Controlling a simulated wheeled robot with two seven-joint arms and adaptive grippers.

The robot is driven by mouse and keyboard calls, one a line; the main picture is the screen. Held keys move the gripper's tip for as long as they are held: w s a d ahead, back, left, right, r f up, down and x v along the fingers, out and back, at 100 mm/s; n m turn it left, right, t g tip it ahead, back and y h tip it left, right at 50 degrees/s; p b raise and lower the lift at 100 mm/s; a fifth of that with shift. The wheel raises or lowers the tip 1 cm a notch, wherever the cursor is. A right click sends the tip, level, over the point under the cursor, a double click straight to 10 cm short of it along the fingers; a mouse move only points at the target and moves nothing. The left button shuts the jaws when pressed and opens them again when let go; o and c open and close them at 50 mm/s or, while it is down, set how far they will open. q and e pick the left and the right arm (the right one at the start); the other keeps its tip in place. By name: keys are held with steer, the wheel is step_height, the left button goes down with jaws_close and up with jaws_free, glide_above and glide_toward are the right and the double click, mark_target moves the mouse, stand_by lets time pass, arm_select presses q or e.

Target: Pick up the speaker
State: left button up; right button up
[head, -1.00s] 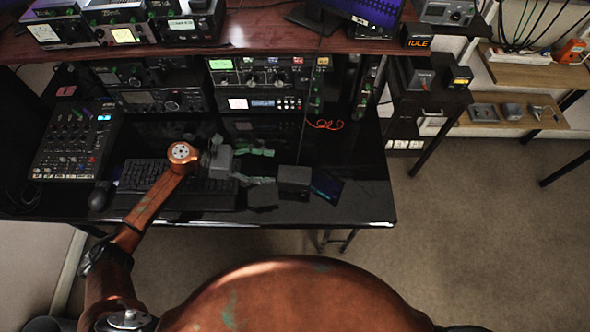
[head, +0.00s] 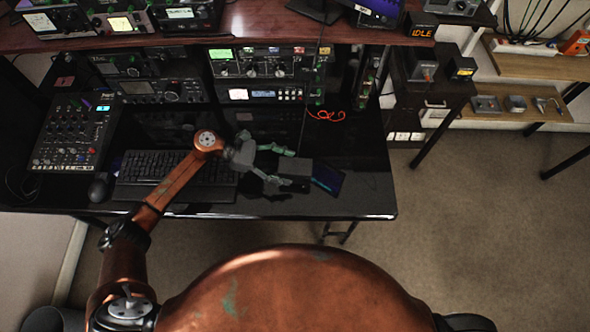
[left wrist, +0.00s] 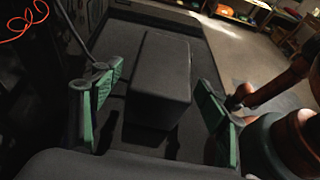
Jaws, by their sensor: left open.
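The speaker is most likely the plain dark grey box (head: 296,174) on the black desk, right of the keyboard. It also shows in the left wrist view (left wrist: 163,65), upright on the dark surface. My left gripper (head: 283,168) is open, with its green-padded fingers pointing right at the box's left end. In the left wrist view the open fingers (left wrist: 158,103) stand on either side of the box's near end, with a visible gap on each side. The fingers partly hide the box's left end in the head view. My right gripper is not in view.
A keyboard (head: 165,168) and a mouse (head: 98,190) lie left of the box. A flat dark device with a bluish screen (head: 328,176) lies just right of it. Radios (head: 265,64) stand behind under a shelf (head: 240,40). The desk's right front is clear.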

arm_select(q)
steer(key=shift+a, duration=0.1)
steer(key=shift+c, duration=0.3)
steer(key=shift+r, duration=0.1)
steer(key=c, duration=1.1)
